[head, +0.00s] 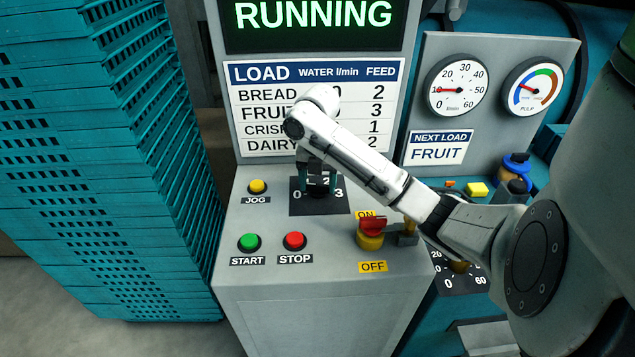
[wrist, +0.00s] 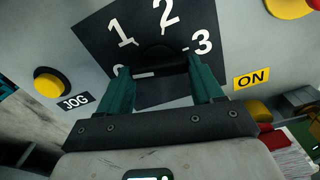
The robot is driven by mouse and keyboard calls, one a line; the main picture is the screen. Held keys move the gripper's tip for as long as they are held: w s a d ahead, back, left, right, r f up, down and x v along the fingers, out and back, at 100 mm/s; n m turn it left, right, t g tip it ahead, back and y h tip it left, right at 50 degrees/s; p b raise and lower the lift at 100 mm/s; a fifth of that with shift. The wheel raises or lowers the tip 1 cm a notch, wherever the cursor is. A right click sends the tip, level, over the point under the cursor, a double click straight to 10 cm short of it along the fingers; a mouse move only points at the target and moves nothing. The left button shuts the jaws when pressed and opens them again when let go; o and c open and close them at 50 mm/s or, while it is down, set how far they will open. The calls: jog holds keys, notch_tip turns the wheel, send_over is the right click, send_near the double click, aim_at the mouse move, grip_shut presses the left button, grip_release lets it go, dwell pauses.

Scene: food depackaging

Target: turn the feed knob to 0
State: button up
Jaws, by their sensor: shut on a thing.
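The feed knob (head: 318,191) is a dark knob on a black dial plate (head: 300,207) with white numbers 0 to 3, on the sloping grey panel. My gripper (head: 317,180) comes down over it, with its teal fingers on either side. In the wrist view, my gripper (wrist: 160,73) is shut on the dark knob (wrist: 160,60), one finger at each side. The 1, 2 and 3 show clearly there, while the 0 is mostly hidden behind the left finger. I cannot tell which number the knob points to.
The yellow JOG button (head: 258,186), green START button (head: 249,242), red STOP button (head: 295,240) and red-and-yellow ON/OFF switch (head: 371,236) surround the dial. The screen (head: 312,22) reads RUNNING. A load card (head: 265,95) and a "NEXT LOAD FRUIT" sign (head: 437,148) stand behind. Teal crates (head: 110,180) are stacked left.

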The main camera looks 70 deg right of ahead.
aim_at(318, 186)
jog(key=shift+n, duration=1.2)
jog(key=o, duration=1.1)
jog(key=shift+c, duration=0.2)
notch_tip(318, 186, up, 11)
jog(key=p, duration=0.1)
jog(key=shift+f, duration=0.1)
